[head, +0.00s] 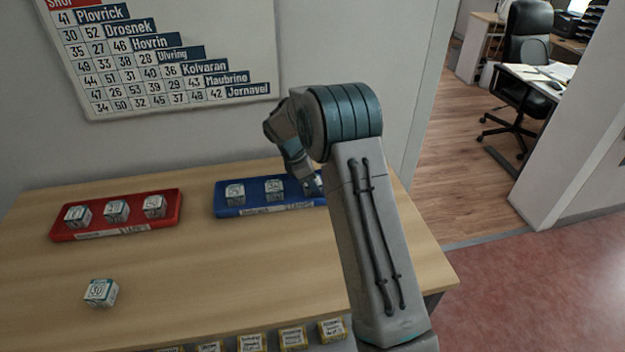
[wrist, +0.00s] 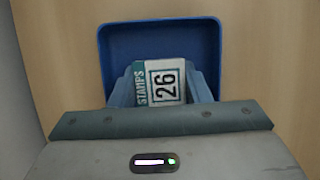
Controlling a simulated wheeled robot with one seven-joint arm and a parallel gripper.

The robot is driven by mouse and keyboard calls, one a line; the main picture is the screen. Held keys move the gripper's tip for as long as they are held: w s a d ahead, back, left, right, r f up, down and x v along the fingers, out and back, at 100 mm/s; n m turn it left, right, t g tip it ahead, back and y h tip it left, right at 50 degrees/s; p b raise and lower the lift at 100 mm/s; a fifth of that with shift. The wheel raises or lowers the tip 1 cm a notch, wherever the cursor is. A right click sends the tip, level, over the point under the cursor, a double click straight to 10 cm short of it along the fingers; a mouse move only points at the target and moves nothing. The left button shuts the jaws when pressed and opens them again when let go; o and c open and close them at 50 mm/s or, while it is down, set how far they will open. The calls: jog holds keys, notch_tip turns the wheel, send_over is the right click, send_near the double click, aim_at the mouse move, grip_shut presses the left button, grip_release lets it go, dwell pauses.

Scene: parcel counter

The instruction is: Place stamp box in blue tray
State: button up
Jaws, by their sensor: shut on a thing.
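My gripper (wrist: 160,88) is shut on a white and teal stamp box (wrist: 158,82), marked "STAMPS" and "26" in the wrist view. The box sits between the two bluish fingers, over the blue tray (wrist: 160,32). I cannot tell whether its underside touches the tray floor. In the head view the blue tray (head: 255,211) lies at the back of the counter with two stamp boxes, one at its left (head: 235,193) and one near its middle (head: 274,189). My arm covers the tray's right end, and my gripper is mostly hidden there.
A red tray (head: 120,229) with three stamp boxes stands at the left. A loose stamp box (head: 100,292) lies on the counter (head: 215,285) in front of it. Several small yellow-edged boxes (head: 292,338) line the front edge. A number chart (head: 150,55) hangs behind.

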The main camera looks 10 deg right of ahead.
jog(key=o, duration=1)
jog(key=shift+f, duration=0.15)
jog(key=shift+r, duration=0.25)
jog(key=v, duration=1.2)
jog(key=s+d+r+m+y, duration=0.1)
jog(key=s+d+r+m, duration=0.1)
jog(key=s+r+m, duration=0.4)
jog(key=s+d+f+m+t+y, duration=0.1)
jog(key=s+m, duration=0.5)
jog(key=s, duration=0.8)
jog(key=s+d+f+m+t+y, duration=0.1)
jog(key=s+m, duration=0.5)
jog(key=s, duration=0.9)
jog(key=shift+d+t+y+b, duration=0.3)
jog(key=shift+t+y+b, duration=0.2)
jog(key=shift+y, duration=0.3)
